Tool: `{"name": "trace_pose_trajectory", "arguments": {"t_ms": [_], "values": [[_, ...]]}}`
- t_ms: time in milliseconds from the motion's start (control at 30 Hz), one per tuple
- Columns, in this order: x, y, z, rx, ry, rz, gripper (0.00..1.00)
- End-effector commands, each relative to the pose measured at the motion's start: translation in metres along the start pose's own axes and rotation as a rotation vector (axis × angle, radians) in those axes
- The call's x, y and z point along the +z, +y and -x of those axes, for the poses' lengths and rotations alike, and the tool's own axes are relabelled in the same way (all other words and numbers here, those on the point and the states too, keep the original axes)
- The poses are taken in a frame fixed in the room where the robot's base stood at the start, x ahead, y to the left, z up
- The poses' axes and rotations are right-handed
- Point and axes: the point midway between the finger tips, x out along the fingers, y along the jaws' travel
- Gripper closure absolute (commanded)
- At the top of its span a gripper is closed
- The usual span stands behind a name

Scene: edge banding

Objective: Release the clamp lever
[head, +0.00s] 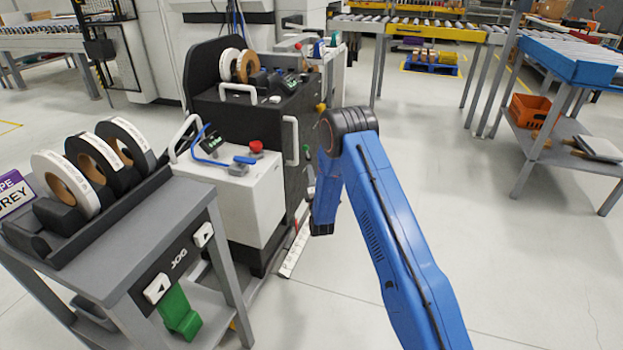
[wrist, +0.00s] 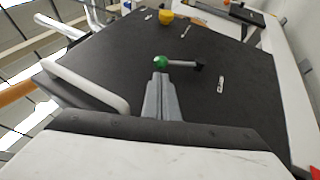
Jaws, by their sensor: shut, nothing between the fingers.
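In the wrist view a lever with a green ball knob (wrist: 160,62) and a short grey rod lies in front of a dark panel; I take it for the clamp lever. Its rod runs right from the knob to a dark pivot. My gripper (wrist: 160,78) is shut and empty, its grey fingers pointing up the picture with the tips just below the green knob. I cannot tell whether they touch it. In the head view my blue arm reaches down beside the edge banding machine (head: 225,112); the fingers and this lever are hidden there.
In the wrist view a white handle (wrist: 88,85) stands left of the fingers and a yellow knob (wrist: 166,17) beyond. In the head view a grey cart (head: 140,225) with tape rolls (head: 65,185) stands at left. The floor right of my arm is clear up to a rack (head: 570,150).

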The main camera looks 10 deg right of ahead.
Motion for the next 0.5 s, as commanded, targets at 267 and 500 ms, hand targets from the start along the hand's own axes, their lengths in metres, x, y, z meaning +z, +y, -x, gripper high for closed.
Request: {"name": "trace_pose_trajectory", "arguments": {"t_ms": [267,500], "values": [[0.0,0.001,-0.049,0.002,-0.001,0.0,1.0],[0.0,0.0,-0.078,0.001,0.0,0.0,1.0]]}}
